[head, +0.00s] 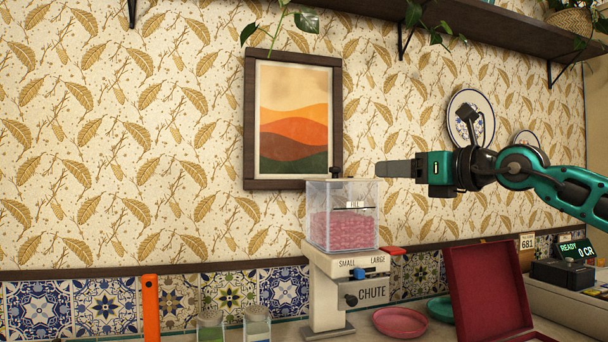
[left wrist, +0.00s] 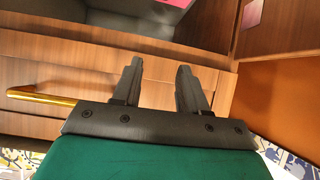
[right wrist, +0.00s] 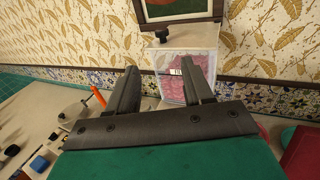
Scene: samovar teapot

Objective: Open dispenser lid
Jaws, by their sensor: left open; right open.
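The dispenser (head: 328,292) stands on the counter by the wall. Its clear bin (head: 343,226) holds pink grains and has a fill label. The lid (head: 350,182) lies flat on top with a dark knob (head: 336,172). In the right wrist view the bin (right wrist: 187,80) shows partly behind a finger, with the knob (right wrist: 161,36) above. My right gripper (head: 382,169) is open and empty, at about lid height, right of the knob and apart from it. My left gripper (left wrist: 160,65) is open and empty, before wooden cabinet fronts. It is not in the head view.
A pink plate (head: 400,322), an open red box (head: 488,290) and a scale display (head: 577,249) are right of the dispenser. Two jars (head: 210,326) and an orange upright piece (head: 150,308) are left. A picture frame (head: 292,120) hangs behind; a shelf (head: 470,35) is above.

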